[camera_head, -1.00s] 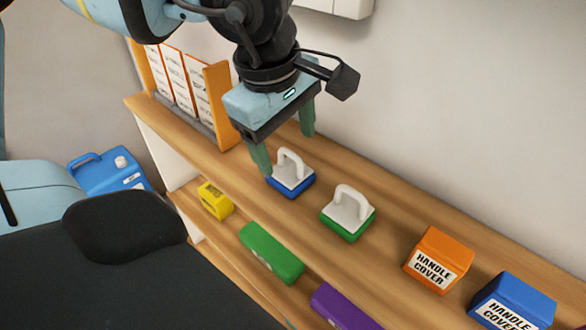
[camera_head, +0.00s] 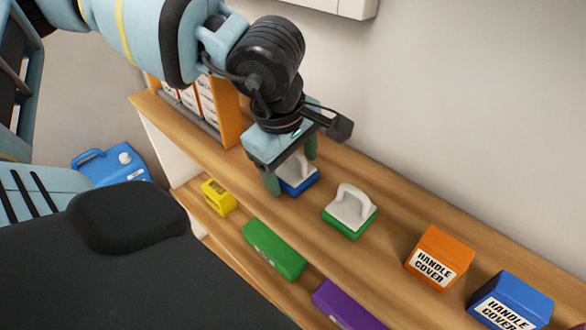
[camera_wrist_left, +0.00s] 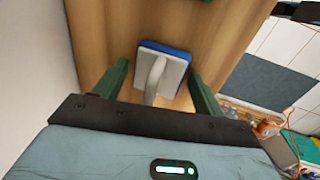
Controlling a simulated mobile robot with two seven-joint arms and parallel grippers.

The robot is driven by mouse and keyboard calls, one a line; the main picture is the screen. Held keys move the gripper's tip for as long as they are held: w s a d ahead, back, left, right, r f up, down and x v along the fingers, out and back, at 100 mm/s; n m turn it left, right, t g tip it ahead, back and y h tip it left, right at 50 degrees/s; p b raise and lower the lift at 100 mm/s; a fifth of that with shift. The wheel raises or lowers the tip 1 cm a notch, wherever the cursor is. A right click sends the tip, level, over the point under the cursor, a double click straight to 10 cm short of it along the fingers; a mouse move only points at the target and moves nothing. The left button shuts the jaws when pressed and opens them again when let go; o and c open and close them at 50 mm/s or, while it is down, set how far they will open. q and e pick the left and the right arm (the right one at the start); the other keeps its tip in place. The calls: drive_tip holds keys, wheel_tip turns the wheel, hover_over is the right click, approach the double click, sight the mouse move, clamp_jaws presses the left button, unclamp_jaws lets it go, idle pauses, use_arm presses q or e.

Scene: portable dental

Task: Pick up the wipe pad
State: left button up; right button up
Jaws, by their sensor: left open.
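Two wipe pads with white tops and loop handles sit on the wooden shelf. The blue-based pad (camera_head: 303,186) is partly hidden by my left gripper (camera_head: 291,168). The green-based pad (camera_head: 350,211) stands to its right, clear of the gripper. My left gripper is open above the blue-based pad, with one finger on each side of it in the picture. In the left wrist view, the blue-based pad (camera_wrist_left: 168,62) and its handle lie between the two open fingers. I cannot tell whether the fingers touch it. My right gripper is not in view.
An orange handle cover box (camera_head: 439,258) and a blue one (camera_head: 512,302) stand farther right on the shelf. An orange file holder (camera_head: 225,112) is at the left. A lower shelf has yellow (camera_head: 218,197), green (camera_head: 274,249) and purple (camera_head: 345,306) items. The wall is behind.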

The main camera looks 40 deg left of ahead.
sight(292, 171)
use_arm(q)
drive_tip(key=c, duration=0.7)
wheel_tip(292, 171, up, 10)
drive_tip(key=shift+r, duration=0.1)
drive_tip(key=shift+c, duration=0.2)
